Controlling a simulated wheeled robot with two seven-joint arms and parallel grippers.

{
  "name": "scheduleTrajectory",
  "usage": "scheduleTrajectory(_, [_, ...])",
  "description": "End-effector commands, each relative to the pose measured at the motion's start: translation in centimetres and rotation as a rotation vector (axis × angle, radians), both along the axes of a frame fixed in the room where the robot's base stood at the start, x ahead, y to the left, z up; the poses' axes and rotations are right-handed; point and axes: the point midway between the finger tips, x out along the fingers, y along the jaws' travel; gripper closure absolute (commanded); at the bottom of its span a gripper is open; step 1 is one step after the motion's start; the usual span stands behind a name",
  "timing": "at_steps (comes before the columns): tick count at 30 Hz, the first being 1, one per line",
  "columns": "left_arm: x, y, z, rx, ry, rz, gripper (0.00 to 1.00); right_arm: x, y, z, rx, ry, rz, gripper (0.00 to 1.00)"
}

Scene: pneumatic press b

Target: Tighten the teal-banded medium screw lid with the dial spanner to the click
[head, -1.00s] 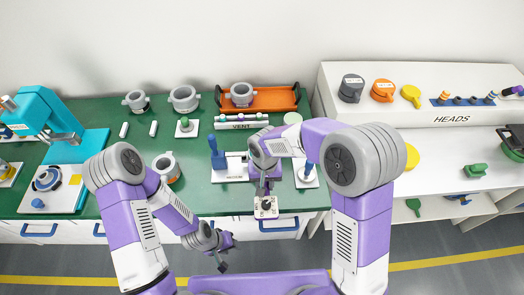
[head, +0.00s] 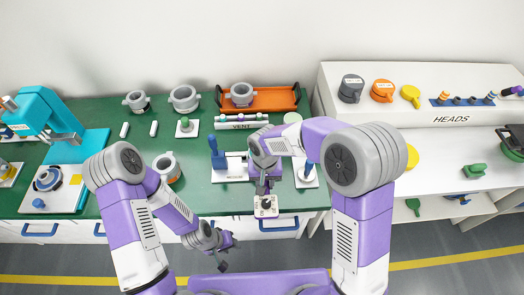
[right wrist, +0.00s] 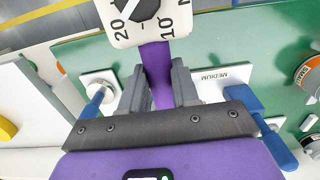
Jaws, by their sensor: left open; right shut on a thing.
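My right gripper (right wrist: 158,88) is shut on the purple handle of the dial spanner (right wrist: 155,50). The spanner's white dial (right wrist: 147,14), marked 10 and 20, also shows in the head view (head: 266,206), near the bench's front edge. I cannot make out the teal-banded lid; my right arm covers the middle of the stand. My left gripper (head: 223,258) is open and empty, low in front of the bench.
A grey pot with an orange band (head: 167,167) stands left of the stand. An orange tray (head: 277,100) holding a grey collar is behind, with the VENT rack (head: 240,123) before it. A teal press (head: 45,115) is at left; the white HEADS shelf (head: 430,118) is at right.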

Motion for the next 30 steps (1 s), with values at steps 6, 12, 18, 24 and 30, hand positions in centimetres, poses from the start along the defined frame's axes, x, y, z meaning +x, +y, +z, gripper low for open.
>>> scheduleTrajectory(6, [0.0,0.0,0.3,0.000,0.000,0.000,0.57,0.0,0.0,0.4,0.001,-0.001,0.000,1.00])
scheduleTrajectory(12, [0.0,0.0,0.5,0.000,0.000,0.000,0.57,0.0,0.0,0.7,0.001,-0.001,0.000,1.00])
scheduleTrajectory(18, [0.0,0.0,1.0,0.000,0.000,0.000,0.57,0.0,0.0,1.3,0.001,-0.001,0.000,1.00])
scheduleTrajectory(24, [0.0,0.0,1.4,0.000,0.000,0.000,0.57,0.0,0.0,1.9,0.001,-0.001,0.000,1.00])
scheduleTrajectory(30, [0.0,0.0,1.8,0.000,0.000,0.000,0.57,0.0,0.0,2.5,0.001,-0.001,0.000,1.00])
